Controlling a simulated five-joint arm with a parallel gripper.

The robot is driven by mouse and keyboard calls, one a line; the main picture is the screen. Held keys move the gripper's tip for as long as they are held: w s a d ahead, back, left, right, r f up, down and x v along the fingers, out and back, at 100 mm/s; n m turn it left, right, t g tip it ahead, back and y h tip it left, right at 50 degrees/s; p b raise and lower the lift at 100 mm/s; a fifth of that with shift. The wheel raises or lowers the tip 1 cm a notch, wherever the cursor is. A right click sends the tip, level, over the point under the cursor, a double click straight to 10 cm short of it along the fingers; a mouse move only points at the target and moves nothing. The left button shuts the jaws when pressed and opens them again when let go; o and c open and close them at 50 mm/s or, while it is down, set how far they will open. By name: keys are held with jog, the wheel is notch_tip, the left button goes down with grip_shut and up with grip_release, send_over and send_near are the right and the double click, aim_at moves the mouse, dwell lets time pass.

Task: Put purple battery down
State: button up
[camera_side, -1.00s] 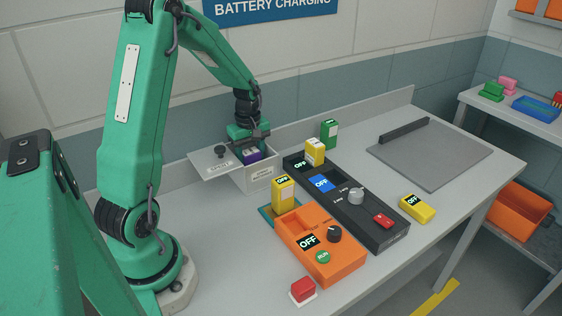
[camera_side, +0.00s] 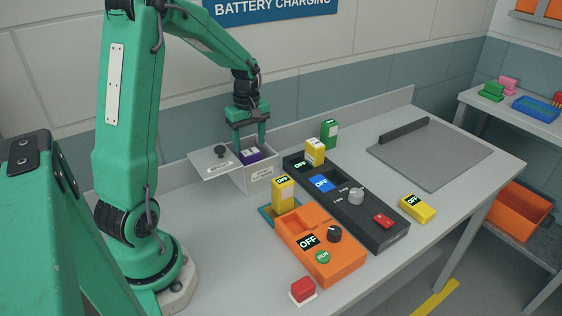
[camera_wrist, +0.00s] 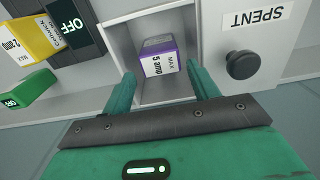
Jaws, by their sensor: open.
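The purple battery (camera_side: 251,154) lies inside a white open box (camera_side: 262,180), whose lid (camera_side: 215,161) is slid out to the left. In the wrist view the purple battery (camera_wrist: 161,58) shows a white "5 amp MAX" label and rests on the box floor. My gripper (camera_side: 249,139) is open and empty, just above the box. In the wrist view its two fingers (camera_wrist: 161,84) are spread on either side, short of the battery and apart from it.
A black charger (camera_side: 375,232) and an orange unit (camera_side: 345,266) stand to the right. A grey mat (camera_side: 440,158) is mostly clear.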

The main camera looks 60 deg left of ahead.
notch_tip(320, 180, up, 7)
dwell(0.3)
jog(key=shift+f, duration=0.15)
dwell(0.4)
jog(key=s+d+r+m+t, duration=0.2)
jog(key=s+d+m, duration=0.4)
jog(key=d+m, duration=0.3)
jog(key=s+d+r+m+t, duration=0.3)
jog(key=s+d+r+m, duration=0.2)
jog(key=d+m, duration=0.4)
jog(key=s+d, duration=0.1)
jog(key=d, duration=0.2)
jog(key=shift+s+d+t, duration=0.25)
jog(key=shift+s+t, duration=0.05)
